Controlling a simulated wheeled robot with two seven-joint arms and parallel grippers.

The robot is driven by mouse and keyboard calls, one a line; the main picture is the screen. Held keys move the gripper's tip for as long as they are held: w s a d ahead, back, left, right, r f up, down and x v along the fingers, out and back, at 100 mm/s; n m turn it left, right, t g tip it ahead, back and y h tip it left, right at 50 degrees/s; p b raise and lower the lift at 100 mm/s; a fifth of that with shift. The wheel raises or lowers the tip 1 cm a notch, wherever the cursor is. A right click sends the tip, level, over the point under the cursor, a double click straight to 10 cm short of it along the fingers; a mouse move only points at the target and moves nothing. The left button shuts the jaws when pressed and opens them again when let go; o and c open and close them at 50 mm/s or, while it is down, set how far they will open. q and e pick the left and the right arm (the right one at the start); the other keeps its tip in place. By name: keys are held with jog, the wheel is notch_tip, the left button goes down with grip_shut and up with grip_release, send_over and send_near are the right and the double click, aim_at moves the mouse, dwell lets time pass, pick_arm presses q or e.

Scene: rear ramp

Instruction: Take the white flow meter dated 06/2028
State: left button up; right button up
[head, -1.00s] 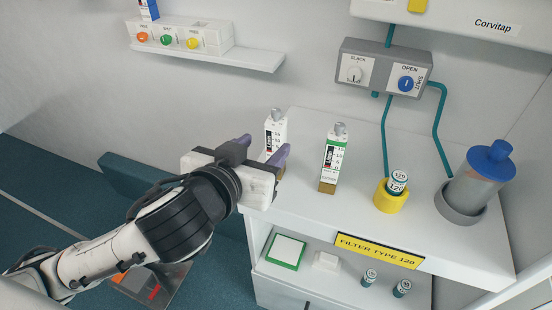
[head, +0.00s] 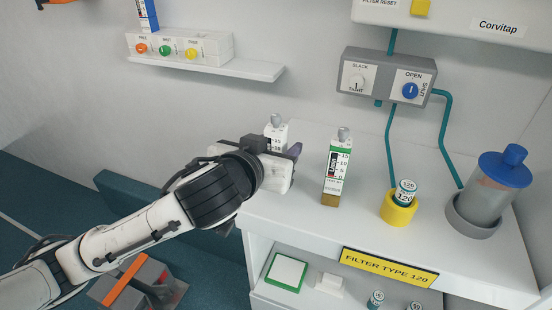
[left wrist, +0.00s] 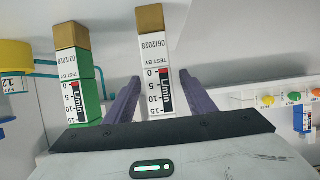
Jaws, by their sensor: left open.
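The white flow meter (left wrist: 155,80) shows the date 06/2028 in the left wrist view, where the picture is upside down. It has a brown base and a scale with a red mark. In the head view its top (head: 276,130) stands above my left gripper, which hides the rest. My left gripper (left wrist: 160,84) is open, with one purple finger on each side of the meter in that view and gaps beside it. I cannot tell how deep the meter sits between them. A green-and-white flow meter (head: 337,165), dated 03/2028 (left wrist: 82,80), stands to the right. My right gripper is not in view.
On the white counter stand a yellow cup (head: 397,212) with a small canister and a blue-lidded jar (head: 489,195). A grey valve panel (head: 386,73) is on the wall behind. A wall shelf (head: 215,70) is at the upper left. Counter between the green meter and cup is clear.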

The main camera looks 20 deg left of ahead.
pick_arm(q)
grip_shut()
jog(key=shift+r, duration=0.1)
